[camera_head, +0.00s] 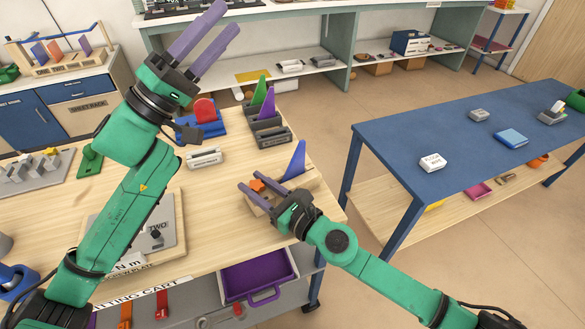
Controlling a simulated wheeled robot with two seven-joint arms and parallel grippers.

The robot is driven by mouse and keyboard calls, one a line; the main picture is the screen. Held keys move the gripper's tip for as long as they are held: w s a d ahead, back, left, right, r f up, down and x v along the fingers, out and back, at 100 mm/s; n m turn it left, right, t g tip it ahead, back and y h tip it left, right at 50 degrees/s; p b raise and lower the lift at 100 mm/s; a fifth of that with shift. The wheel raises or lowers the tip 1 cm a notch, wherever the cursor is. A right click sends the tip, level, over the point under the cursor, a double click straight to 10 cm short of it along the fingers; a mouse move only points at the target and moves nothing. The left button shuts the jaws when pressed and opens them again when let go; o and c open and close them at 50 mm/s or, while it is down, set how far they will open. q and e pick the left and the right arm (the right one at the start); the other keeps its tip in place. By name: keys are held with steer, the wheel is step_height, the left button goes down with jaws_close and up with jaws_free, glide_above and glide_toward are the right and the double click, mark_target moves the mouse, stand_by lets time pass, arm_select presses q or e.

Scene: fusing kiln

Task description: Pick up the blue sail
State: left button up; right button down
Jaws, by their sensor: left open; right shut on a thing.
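The blue sail (296,161), a thin pointed upright piece, stands near the right edge of the wooden table. Its foot is close behind my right gripper, and I cannot tell what it rests in. My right gripper (254,183) points left, low over the table, with a small orange piece (257,185) between its fingers. It appears shut on this piece, and the sail is outside the fingers. My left gripper (226,18) is raised high at the upper left, open and empty, far from the sail.
A green sail (260,90) and a purple sail (268,104) stand by dark grey holders (270,136) behind the blue sail. A pale labelled block (204,157) lies left of them. A blue table (400,140) stands right across a floor gap. An open purple drawer (258,275) juts out below.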

arm_select(q)
steer(key=w+a+f+n+t+y, duration=0.2)
steer(key=w+a+n+t+y, duration=0.3)
steer(key=n, duration=0.5)
steer(key=n+g, duration=0.9)
steer(key=n, duration=0.4)
glide_toward(297, 149)
steer(key=x, duration=1.1)
steer(key=shift+w+d, duration=0.1)
steer(key=shift+d, duration=0.05)
jaws_close()
